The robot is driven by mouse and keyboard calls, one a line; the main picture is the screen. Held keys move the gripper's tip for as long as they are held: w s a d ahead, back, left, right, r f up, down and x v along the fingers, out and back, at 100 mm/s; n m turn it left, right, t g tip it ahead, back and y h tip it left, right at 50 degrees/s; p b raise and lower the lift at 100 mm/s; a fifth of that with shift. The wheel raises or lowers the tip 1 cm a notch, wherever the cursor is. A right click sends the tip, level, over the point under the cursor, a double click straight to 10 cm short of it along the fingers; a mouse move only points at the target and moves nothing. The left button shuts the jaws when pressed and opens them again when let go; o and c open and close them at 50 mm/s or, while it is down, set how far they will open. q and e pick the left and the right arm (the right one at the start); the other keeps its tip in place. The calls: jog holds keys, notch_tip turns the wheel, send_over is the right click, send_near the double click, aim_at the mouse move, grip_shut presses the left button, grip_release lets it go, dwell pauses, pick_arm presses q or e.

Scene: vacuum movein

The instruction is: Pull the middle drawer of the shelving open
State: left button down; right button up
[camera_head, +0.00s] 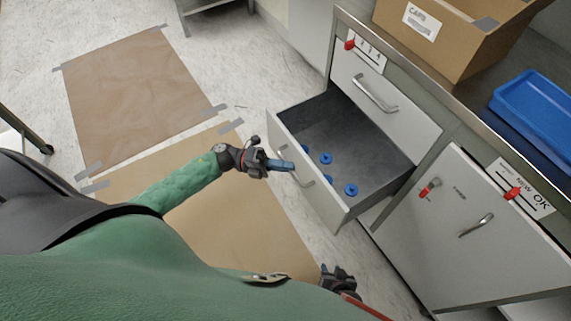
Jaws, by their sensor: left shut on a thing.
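The middle drawer (335,207) of the shelving (440,115) is pulled well out, below a closed top drawer (385,98). Several blue round pieces (326,158) lie on its grey floor. My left gripper (287,165) is at the drawer's front and is shut on the drawer handle (309,180); its fingers hide part of the handle. My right gripper (338,275) is low in the picture, apart from the drawer, and I cannot tell whether its jaws are open.
A cardboard box (455,45) and a blue tray (530,110) stand on the worktop. A cabinet door (465,215) with a handle is right of the drawer. Brown sheets (140,95) are taped to the floor.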

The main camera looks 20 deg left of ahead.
pick_arm(q)
jog(key=c, duration=1.5)
grip_release()
jog(key=shift+s+a+f, duration=0.15)
jog(key=shift+a+f, duration=0.05)
jog(key=shift+a, duration=1.1)
jog(key=shift+s+a+f, duration=0.15)
jog(key=shift+a, duration=1.1)
jog(key=shift+s+a+f, duration=0.15)
jog(key=shift+a+f, duration=0.05)
jog(key=shift+a, duration=1.1)
